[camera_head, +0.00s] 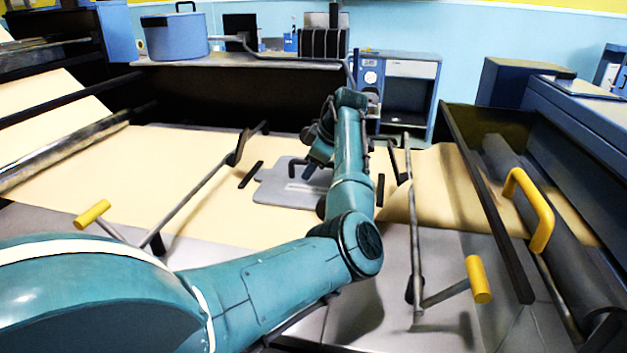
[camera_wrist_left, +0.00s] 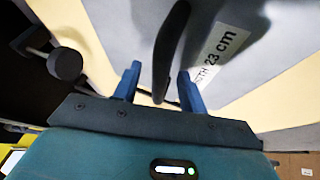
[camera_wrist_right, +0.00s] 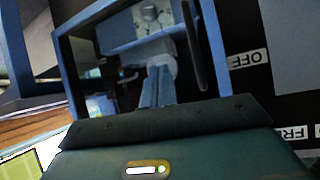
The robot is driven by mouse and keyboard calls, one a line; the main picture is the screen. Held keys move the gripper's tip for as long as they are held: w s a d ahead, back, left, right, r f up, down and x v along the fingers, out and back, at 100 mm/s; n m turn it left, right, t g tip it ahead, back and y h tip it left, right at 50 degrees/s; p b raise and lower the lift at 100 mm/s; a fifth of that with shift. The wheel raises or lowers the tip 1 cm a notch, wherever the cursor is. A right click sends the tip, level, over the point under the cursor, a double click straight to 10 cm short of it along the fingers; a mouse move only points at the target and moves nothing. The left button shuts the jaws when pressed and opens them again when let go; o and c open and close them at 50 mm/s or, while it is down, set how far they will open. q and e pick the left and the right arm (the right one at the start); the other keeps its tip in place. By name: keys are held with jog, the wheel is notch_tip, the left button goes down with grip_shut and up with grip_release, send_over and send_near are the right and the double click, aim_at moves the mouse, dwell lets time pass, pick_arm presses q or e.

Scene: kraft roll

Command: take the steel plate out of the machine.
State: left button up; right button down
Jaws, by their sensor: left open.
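The steel plate (camera_head: 272,193) is a flat grey plate with a pale label, lying on the tan kraft paper (camera_head: 175,180) in the middle of the machine. My left gripper (camera_head: 309,168) is over the plate, partly hidden by my own arm. In the left wrist view, my left gripper (camera_wrist_left: 160,88) is open, with a dark upright handle (camera_wrist_left: 170,50) of the plate (camera_wrist_left: 110,28) showing between its fingers. I cannot tell whether either finger touches the handle. My right gripper (camera_wrist_right: 159,88) shows only in the right wrist view, its fingers together with nothing visible between them.
Two levers with yellow grips, left (camera_head: 92,213) and right (camera_head: 478,280), stand either side of the plate. A raised dark cover with a yellow handle (camera_head: 530,205) is at right. A metal roller (camera_head: 65,153) is at left. A shelf with a blue pot (camera_head: 175,38) stands behind.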

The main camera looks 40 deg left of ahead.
pick_arm(q)
jog(key=shift+c, duration=0.2)
grip_shut()
dwell(1.1)
jog(key=shift+r, duration=0.15)
